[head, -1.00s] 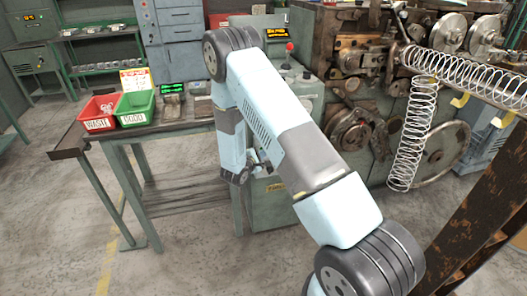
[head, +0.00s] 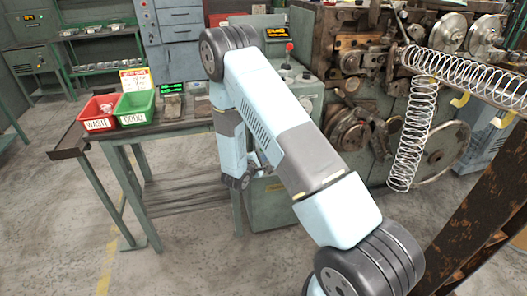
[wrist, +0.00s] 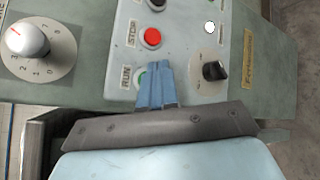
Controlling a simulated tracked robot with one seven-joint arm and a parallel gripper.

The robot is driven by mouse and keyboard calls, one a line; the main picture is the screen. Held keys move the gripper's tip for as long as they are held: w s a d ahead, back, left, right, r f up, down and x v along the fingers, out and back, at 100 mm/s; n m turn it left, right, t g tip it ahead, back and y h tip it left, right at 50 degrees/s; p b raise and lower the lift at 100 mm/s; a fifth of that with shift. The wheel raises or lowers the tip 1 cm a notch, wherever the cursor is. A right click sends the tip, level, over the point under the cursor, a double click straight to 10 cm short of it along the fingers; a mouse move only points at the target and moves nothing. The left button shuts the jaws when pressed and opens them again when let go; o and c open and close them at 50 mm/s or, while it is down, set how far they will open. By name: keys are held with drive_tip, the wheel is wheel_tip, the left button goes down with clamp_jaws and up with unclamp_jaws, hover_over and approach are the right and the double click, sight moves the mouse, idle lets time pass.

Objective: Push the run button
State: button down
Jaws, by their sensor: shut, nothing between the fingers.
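The run button (wrist: 141,79) is green and sits beside the RUN label on the pale control panel (wrist: 120,45) in the wrist view. My gripper (wrist: 155,68) is shut and empty, its blue fingers over the right part of the button and hiding it in part. Whether the fingertips touch the button or hover above it I cannot tell. The red stop button (wrist: 151,38) lies just beyond the fingertips. In the head view my arm hides the gripper and the run button.
A black selector knob (wrist: 214,70) is right of the fingers, and a numbered dial (wrist: 28,38) is at the left. In the head view, the red bin (head: 97,113) and green bin (head: 135,108) stand on the bench. Springs (head: 410,135) hang at the right.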

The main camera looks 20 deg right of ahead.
drive_tip(key=shift+s, duration=1.95)
drive_tip(key=s+d+r+m+g+h, duration=0.1)
drive_tip(key=s+d+r+m+g, duration=0.25)
drive_tip(key=r, duration=0.45)
drive_tip(key=s+d+r+m+g, duration=0.3)
drive_tip(key=s+r, duration=0.2)
drive_tip(key=r, duration=0.4)
drive_tip(key=s+d+r+m+g+h, duration=0.1)
drive_tip(key=s+d+r+m+g, duration=0.25)
drive_tip(key=r, duration=0.45)
drive_tip(key=s+a+r+m+t+y, duration=0.1)
drive_tip(key=s+a+r+m+y, duration=0.1)
drive_tip(key=s, duration=0.5)
drive_tip(key=s+a+r+m+t+y, duration=0.1)
drive_tip(key=s+a+r+t+y, duration=0.1)
drive_tip(key=s+a+r+y, duration=0.2)
drive_tip(key=s+a+r+m+t+y, duration=0.1)
drive_tip(key=s+a+r+m+y, duration=0.1)
drive_tip(key=s+r+y, duration=0.4)
drive_tip(key=s+r, duration=0.5)
drive_tip(key=s, duration=0.1)
drive_tip(key=shift+a+r+m+t+y, duration=0.25)
drive_tip(key=shift+a+m+t+y, duration=0.05)
drive_tip(key=shift+a, duration=0.1)
drive_tip(key=shift+w+d, duration=0.1)
